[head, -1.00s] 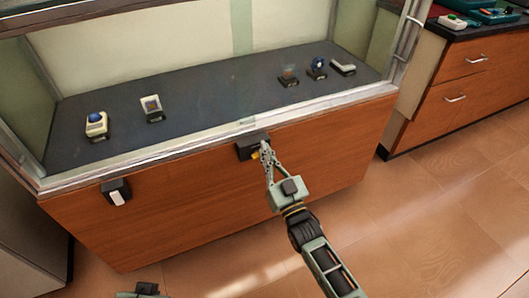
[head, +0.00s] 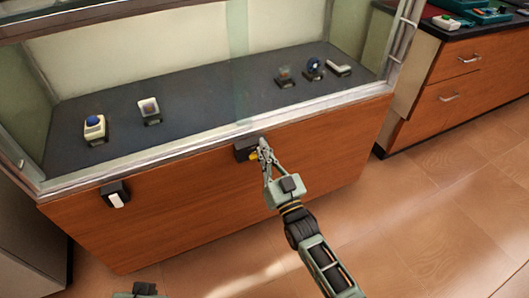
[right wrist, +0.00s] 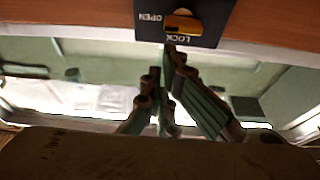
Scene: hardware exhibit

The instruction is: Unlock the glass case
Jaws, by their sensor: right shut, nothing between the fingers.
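The glass case (head: 165,152) stands ahead of me on a wooden base. A black lock box (head: 243,149) is on the base's front, just below the rim, with a yellow knob (head: 254,156). In the right wrist view the lock plate (right wrist: 150,22) reads OPEN and LOCK around the knob (right wrist: 184,24). My right gripper (head: 263,146) is shut and empty, its fingertips close beside the knob; I cannot tell if they touch. It also shows in the right wrist view (right wrist: 168,60). Part of my left gripper (head: 138,290) shows at the bottom edge, its fingers not visible.
Several small exhibits, including a blue-topped one (head: 94,128), stand inside the case. A second black box with a white tag (head: 116,196) is on the front at left. A drawer counter (head: 455,90) stands at right. The tiled floor in front is clear.

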